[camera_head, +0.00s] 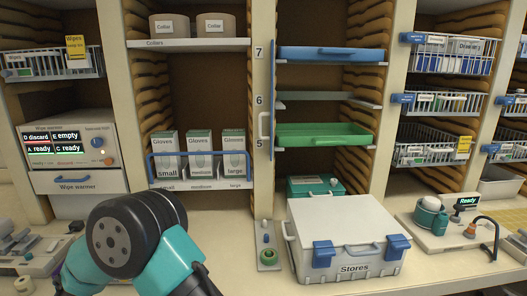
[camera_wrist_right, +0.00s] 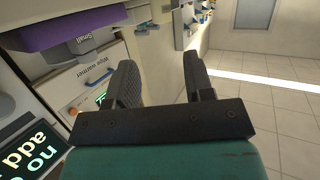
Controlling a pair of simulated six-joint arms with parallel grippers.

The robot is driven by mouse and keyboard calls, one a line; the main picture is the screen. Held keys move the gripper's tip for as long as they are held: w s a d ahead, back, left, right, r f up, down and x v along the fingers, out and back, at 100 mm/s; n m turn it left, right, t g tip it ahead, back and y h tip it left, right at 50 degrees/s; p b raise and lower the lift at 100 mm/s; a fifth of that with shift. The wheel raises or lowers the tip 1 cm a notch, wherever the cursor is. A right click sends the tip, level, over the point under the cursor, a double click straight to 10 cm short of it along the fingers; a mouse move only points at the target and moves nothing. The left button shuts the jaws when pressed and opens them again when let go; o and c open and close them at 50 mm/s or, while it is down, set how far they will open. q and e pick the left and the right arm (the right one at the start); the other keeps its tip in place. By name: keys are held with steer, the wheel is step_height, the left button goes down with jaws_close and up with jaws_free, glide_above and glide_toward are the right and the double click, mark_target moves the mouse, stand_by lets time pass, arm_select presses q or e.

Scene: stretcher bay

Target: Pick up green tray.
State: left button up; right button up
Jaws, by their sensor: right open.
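A teal and black arm part of mine fills the lower left of the head view; no fingers show there. My left gripper is not in view.
A blue tray (camera_head: 330,54) and a grey shelf (camera_head: 327,96) are above the green tray. A teal case (camera_head: 316,187) and a white Stores box (camera_head: 345,238) stand below it. The wipe warmer (camera_wrist_right: 95,75) shows in the wrist view.

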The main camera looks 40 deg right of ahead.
steer(key=w+d+r+m+t+h, duration=0.1)
steer(key=d+r+m+t, duration=0.3)
steer(key=r, duration=1.1)
steer(key=w+d+r+m+t+h, duration=0.15)
steer(key=d+r+m, duration=0.35)
steer(key=r, duration=1.1)
steer(key=s+d+r+m+t+h, duration=0.2)
steer(key=s+d+r+m+h, duration=0.15)
steer(key=d+r+m, duration=0.6)
steer(key=s+d+f+m+g+h, duration=0.1)
steer(key=s+d+m+h, duration=0.15)
steer(key=d, duration=0.95)
steer(key=s+d+f+m+g+h, duration=0.15)
steer(key=d+h, duration=0.25)
steer(key=d, duration=0.8)
steer(key=s+d+f+m+g+h, duration=0.1)
steer(key=s+d+f+m+h, duration=0.15)
steer(key=d, duration=0.95)
steer(key=s+d+f+m+g+h, duration=0.2)
steer(key=s+d+m+g+h, duration=0.1)
steer(key=s+d, duration=0.8)
steer(key=s+d+f+m+g+h, duration=0.2)
steer(key=s+d+m+g, duration=0.3)
steer(key=s+d, duration=0.7)
steer(key=shift+s+d+f+m+h, duration=0.2)
steer(key=shift+s+m+h, duration=0.4)
steer(key=shift+s+m, duration=0.4)
